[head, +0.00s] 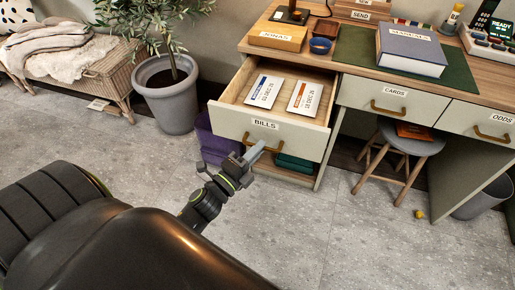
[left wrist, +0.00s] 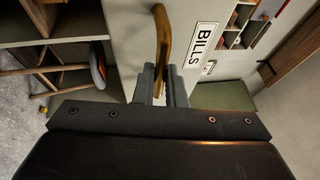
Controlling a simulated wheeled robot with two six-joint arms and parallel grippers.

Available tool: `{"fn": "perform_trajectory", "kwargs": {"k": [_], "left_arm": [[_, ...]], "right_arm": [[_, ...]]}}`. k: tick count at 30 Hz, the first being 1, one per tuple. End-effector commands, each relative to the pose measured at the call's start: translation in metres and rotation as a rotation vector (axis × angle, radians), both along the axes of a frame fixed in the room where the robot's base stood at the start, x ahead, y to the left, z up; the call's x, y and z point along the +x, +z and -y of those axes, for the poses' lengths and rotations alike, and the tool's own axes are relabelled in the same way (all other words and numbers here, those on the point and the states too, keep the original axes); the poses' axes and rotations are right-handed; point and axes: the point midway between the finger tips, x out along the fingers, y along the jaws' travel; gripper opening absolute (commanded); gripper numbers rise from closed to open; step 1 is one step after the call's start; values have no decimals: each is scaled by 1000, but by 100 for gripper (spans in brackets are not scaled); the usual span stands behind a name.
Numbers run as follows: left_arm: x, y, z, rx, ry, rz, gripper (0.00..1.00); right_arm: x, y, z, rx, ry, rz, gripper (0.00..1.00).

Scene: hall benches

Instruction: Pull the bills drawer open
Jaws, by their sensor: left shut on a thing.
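The bills drawer (head: 224,117) is at the left end of the desk and stands open, pulled well out. Two printed packets, one blue-marked (head: 264,91) and one orange-marked (head: 305,98), lie inside it. Its front carries a BILLS label (head: 265,124), which also shows in the left wrist view (left wrist: 201,45). My left gripper (head: 252,157) is at the drawer front, shut on the brass handle (left wrist: 161,40), which rises from between the fingers in the left wrist view. In the head view the gripper hides part of the handle. My right gripper is not in view.
The cards drawer (head: 363,99) and odds drawer (head: 461,115) are shut. A grey stool (head: 412,139) stands under the desk. A potted plant (head: 167,97) and wicker bench (head: 104,83) stand at the left.

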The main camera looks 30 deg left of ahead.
Motion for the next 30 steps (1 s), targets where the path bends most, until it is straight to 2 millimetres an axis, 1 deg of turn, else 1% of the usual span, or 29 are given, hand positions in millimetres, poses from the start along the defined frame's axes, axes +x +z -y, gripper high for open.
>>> {"fn": "perform_trajectory", "kwargs": {"k": [4,5,9,23,26,30], "left_arm": [[0,-1,0,0,0,-1,0],[0,-1,0,0,0,-1,14],[0,-1,0,0,0,-1,32],[-1,-1,0,0,0,-1,32],[-8,-4,-2,1,-1,-3,32],[-29,-9,-5,2,-1,-4,32]], "right_arm": [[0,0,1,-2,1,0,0],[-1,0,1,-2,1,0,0],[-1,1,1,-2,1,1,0],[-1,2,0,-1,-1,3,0],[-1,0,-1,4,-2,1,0],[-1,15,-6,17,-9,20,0]]}}
